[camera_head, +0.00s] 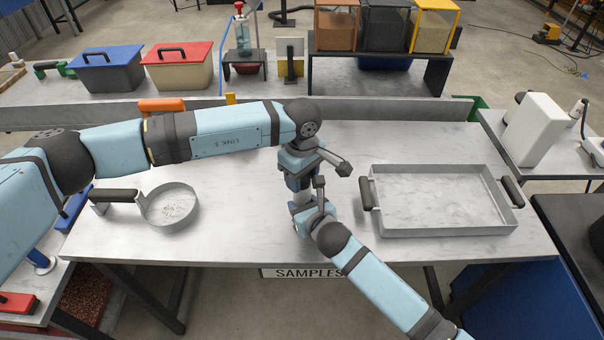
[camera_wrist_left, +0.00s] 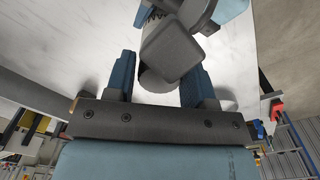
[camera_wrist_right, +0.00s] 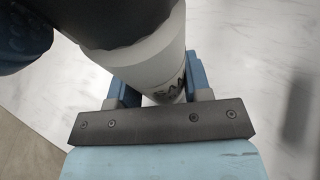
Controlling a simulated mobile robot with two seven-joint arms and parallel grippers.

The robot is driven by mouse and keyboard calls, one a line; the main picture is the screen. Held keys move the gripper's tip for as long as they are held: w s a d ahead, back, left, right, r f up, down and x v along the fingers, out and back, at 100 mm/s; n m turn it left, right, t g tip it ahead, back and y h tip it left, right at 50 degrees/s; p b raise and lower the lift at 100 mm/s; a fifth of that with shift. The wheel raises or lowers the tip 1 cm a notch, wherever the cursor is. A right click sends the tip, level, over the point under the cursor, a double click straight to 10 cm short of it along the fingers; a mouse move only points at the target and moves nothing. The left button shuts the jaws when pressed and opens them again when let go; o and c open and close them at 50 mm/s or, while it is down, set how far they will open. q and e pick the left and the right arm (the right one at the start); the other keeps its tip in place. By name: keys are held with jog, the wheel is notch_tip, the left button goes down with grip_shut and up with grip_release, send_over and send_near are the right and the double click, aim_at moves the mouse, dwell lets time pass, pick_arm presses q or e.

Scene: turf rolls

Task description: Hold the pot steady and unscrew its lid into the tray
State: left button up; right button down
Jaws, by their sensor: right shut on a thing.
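The pot (camera_head: 299,196) is white and mostly hidden between my grippers at mid-table. In the right wrist view the pot (camera_wrist_right: 155,68) carries dark lettering, with a dark lid (camera_wrist_right: 115,22) above. My right gripper (camera_head: 302,222) is shut around the pot's body, low down. My left gripper (camera_head: 300,188) points down from above. In the left wrist view its fingers stand apart on either side of the dark lid (camera_wrist_left: 155,83); narrow gaps seem to show, and part of the lid is hidden. The empty grey tray (camera_head: 450,231) stands at the right.
A round grey pan (camera_head: 170,218) with a dark handle stands at the left of the table. An orange item (camera_head: 162,106) sits near the back ledge (camera_head: 360,108). The tray's dark handles stick out sideways. Marble tabletop between pan and pot is clear.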

pick_arm(q)
jog(key=c, duration=0.6)
jog(key=shift+n, duration=1.5)
jog(key=shift+r, duration=0.25)
jog(key=shift+r, duration=0.85)
jog(key=shift+r, duration=2.05)
pick_arm(e)
jog(key=shift+c, duration=2.4)
grip_release()
jog(key=shift+s, duration=0.1)
